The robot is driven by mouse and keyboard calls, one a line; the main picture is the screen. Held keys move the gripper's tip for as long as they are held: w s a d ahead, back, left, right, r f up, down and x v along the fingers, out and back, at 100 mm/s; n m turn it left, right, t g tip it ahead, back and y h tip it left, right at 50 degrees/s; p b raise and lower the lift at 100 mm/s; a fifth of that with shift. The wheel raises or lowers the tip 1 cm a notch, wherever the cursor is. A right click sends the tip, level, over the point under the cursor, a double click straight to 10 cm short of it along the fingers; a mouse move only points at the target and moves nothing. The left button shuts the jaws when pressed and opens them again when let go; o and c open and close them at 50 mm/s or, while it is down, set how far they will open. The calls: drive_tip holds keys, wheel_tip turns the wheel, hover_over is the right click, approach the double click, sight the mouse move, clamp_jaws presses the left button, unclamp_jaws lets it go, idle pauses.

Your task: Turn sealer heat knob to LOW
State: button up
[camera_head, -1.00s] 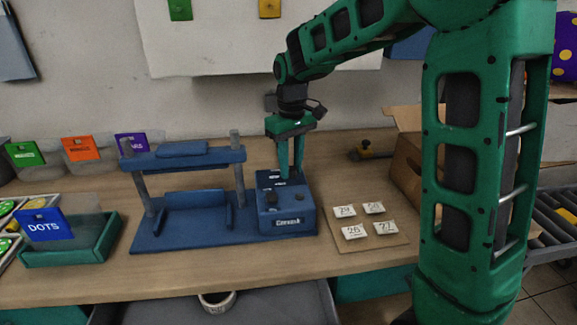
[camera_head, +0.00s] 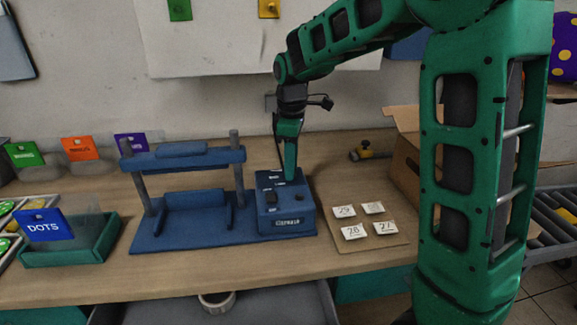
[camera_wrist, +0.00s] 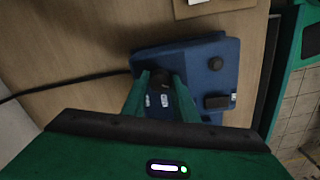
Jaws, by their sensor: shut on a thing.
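The blue sealer (camera_head: 188,228) stands on the workbench, with its control box (camera_head: 288,212) at its right end. My gripper (camera_head: 291,178) points straight down at the back of the box top. In the wrist view my gripper (camera_wrist: 162,80) has its two green fingers on either side of a dark round knob (camera_wrist: 160,76), shut on it. Small white labels (camera_wrist: 165,100) lie beside this knob, too small to read. The knob's pointer direction cannot be made out.
A board with several numbered cards (camera_head: 352,232) lies right of the sealer. A cardboard box (camera_head: 405,165) stands behind it. A teal tray (camera_head: 70,250) with a blue DOTS card is at the left. The sealer's upright posts (camera_head: 238,185) rise left of my gripper.

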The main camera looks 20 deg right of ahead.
drive_tip(key=shift+w+d+r, duration=0.1)
drive_tip(key=shift+w+r, duration=0.1)
drive_tip(key=shift+w, duration=0.05)
idle(0.3)
drive_tip(key=o, duration=1.1)
drive_tip(key=shift+c, duration=0.2)
drive_tip(key=shift+f, duration=0.1)
drive_tip(key=shift+s, duration=0.1)
wheel_tip(320, 180, up, 11)
drive_tip(key=shift+f, duration=0.15)
